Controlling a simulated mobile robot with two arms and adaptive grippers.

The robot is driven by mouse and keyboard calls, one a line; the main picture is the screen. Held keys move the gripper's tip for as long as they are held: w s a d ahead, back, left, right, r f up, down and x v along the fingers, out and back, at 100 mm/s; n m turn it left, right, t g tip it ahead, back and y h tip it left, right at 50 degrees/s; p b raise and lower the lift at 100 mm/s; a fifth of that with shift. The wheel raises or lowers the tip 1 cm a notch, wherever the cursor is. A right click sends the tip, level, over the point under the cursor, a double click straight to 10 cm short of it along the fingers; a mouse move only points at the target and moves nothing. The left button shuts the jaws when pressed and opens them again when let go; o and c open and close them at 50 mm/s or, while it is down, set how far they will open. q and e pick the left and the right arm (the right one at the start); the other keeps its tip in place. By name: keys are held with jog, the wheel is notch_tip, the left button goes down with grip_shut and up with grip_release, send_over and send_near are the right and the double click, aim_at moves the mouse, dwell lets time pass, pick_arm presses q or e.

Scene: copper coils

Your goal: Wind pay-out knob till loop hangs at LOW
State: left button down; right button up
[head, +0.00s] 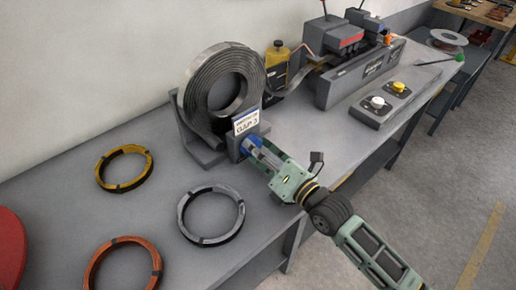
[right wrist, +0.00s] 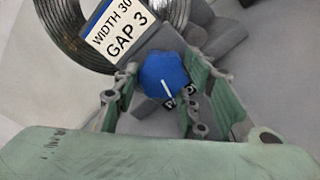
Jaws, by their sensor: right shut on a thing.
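The blue pay-out knob (head: 254,140) is on the front of the grey stand that holds a large upright coil of dark strip (head: 194,98). My right gripper (head: 257,153) is shut on this knob. In the right wrist view the knob (right wrist: 165,78) sits between the green fingers (right wrist: 157,98), its white pointer line slanting down to the right. The strip's loop (head: 292,84) runs between the coil and the grey machine (head: 360,72). Its lowest part is partly hidden and I cannot read a LOW mark. My left gripper is not in view.
A sign (right wrist: 122,30) above the knob reads WIDTH 30, GAP 3. Yellow (head: 105,181), grey (head: 184,222) and orange (head: 96,264) rings lie on the bench at left. A button box (head: 370,121) stands right of my arm.

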jog(key=shift+r+m+p, duration=0.15)
jog(key=shift+m+p, duration=0.25)
jog(key=shift+m, duration=0.65)
jog(key=shift+r+m+p, duration=0.15)
jog(key=shift+m+p, duration=0.2)
jog(key=shift+m, duration=0.7)
jog(key=shift+w, duration=0.1)
jog(key=o, duration=1.1)
jog(key=shift+f, duration=0.1)
jog(key=shift+d+f, duration=0.1)
jog(key=shift+s+d, duration=0.15)
jog(key=shift+s, duration=0.1)
jog(key=v, duration=1.1)
jog(key=shift+s+d, duration=0.1)
jog(key=shift+s, duration=0.1)
